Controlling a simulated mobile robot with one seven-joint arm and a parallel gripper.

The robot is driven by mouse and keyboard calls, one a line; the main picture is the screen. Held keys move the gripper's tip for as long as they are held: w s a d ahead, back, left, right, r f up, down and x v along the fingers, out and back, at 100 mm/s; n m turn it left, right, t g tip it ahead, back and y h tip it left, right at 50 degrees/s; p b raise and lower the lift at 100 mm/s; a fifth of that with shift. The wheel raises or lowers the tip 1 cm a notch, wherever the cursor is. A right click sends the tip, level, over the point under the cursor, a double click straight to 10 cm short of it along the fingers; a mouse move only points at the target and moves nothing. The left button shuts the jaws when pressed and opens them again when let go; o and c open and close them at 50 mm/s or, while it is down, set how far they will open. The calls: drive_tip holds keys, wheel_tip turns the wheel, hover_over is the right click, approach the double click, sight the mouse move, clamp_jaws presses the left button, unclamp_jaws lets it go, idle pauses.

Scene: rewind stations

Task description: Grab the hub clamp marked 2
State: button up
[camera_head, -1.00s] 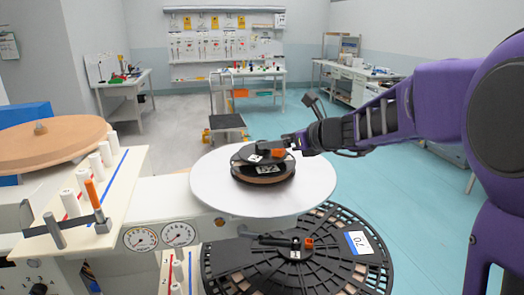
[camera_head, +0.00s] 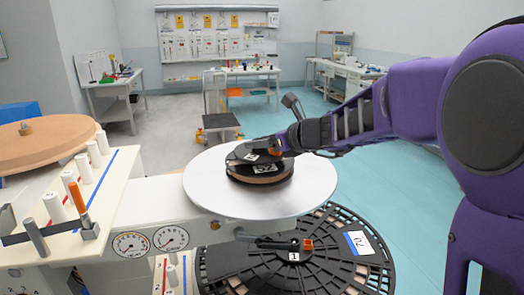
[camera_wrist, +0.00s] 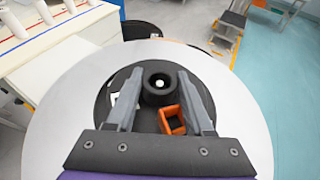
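A black hub clamp (camera_head: 252,157) with a white tag and an orange block sits on a dark reel (camera_head: 245,174). The tag's digit is too small to read surely. The reel lies on the round white turntable. My gripper (camera_wrist: 160,76) is open above the reel in the wrist view. Its two fingers lie on either side of the clamp's round black knob (camera_wrist: 155,94) and orange block (camera_wrist: 173,119), with gaps visible. In the head view my gripper (camera_head: 272,146) partly hides the clamp. A second clamp (camera_head: 272,242), tagged 1, lies on the large black slotted reel.
The white turntable (camera_head: 210,195) surrounds the dark reel. The large slotted reel (camera_head: 335,270) lies in front, lower. A cream console with gauges (camera_head: 150,241) and a panel with white pegs (camera_head: 94,154) stand at left. Blue floor is open to the right.

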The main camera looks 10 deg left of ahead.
clamp_jaws()
